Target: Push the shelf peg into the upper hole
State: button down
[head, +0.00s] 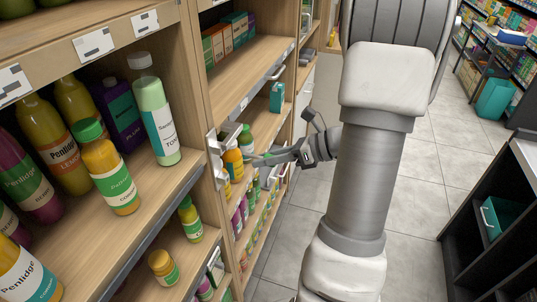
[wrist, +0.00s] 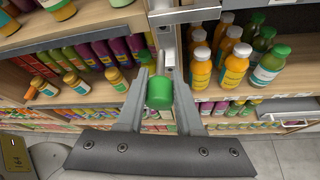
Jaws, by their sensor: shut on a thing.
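The shelf peg has a green head (wrist: 160,93) and a short grey pin pointing away from me. In the wrist view my gripper (wrist: 159,88) is shut on the green head, one finger on each side. The pin points toward the shelf upright (wrist: 164,38); I cannot tell whether its tip touches the upright. I cannot make out the upper hole in either view. In the head view my gripper (head: 262,158) reaches left to the shelving, beside the orange bottles, and the peg is too small there to tell clearly.
A pale metal bracket (wrist: 185,15) sits at the top of the upright. Orange bottles (wrist: 235,67) stand close on the right shelf, and small jars (wrist: 78,82) on the left. A wooden shelf with large bottles (head: 109,175) is near in the head view. The tiled aisle (head: 450,185) is clear.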

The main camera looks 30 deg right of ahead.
aim_at(246, 154)
jog(key=shift+a, duration=0.1)
dwell(0.3)
jog(key=shift+w+a, duration=0.75)
jog(key=shift+w, duration=0.3)
jog(key=shift+w+a, duration=0.75)
jog(key=shift+w, duration=0.25)
jog(key=shift+w+a+p, duration=0.3)
jog(key=shift+w+a, duration=0.8)
jog(key=shift+w, duration=0.3)
dwell(1.6)
jog(key=c, duration=0.8)
grip_release()
jog(key=shift+a, duration=0.1)
jog(key=shift+o, duration=0.2)
jog(key=shift+p+v, duration=0.7)
jog(key=shift+v, duration=0.8)
jog(key=o, duration=0.6)
jog(key=shift+c, duration=0.2)
